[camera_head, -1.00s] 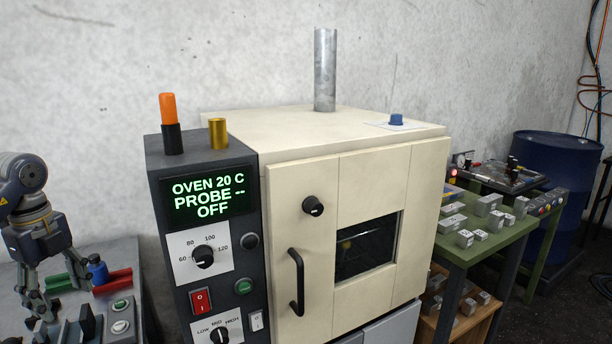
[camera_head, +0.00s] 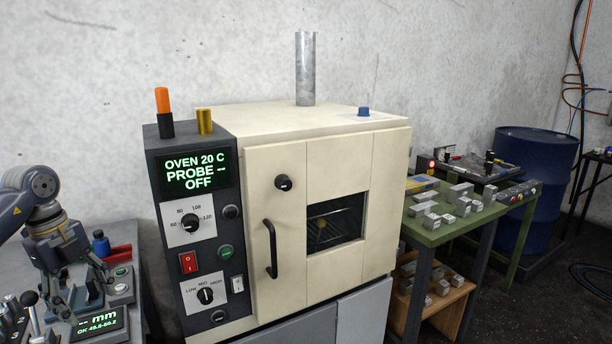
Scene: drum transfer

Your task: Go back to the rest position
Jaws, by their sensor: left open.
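My left gripper (camera_head: 84,308) is at the lower left of the head view, with its fingers pointing down and apart. It hangs over the grey bench with the gauge unit and appears empty. My left arm comes in from the left edge. My right gripper does not show. The cream oven (camera_head: 325,200) stands in the middle with its door closed. Its display (camera_head: 194,173) reads OVEN 20 C, PROBE --, OFF.
The grey bench (camera_head: 25,262) at left carries a gauge display (camera_head: 97,322), a blue-topped item (camera_head: 101,243) and buttons. A green table (camera_head: 436,236) with several metal blocks stands right of the oven. A blue drum (camera_head: 535,180) stands behind it.

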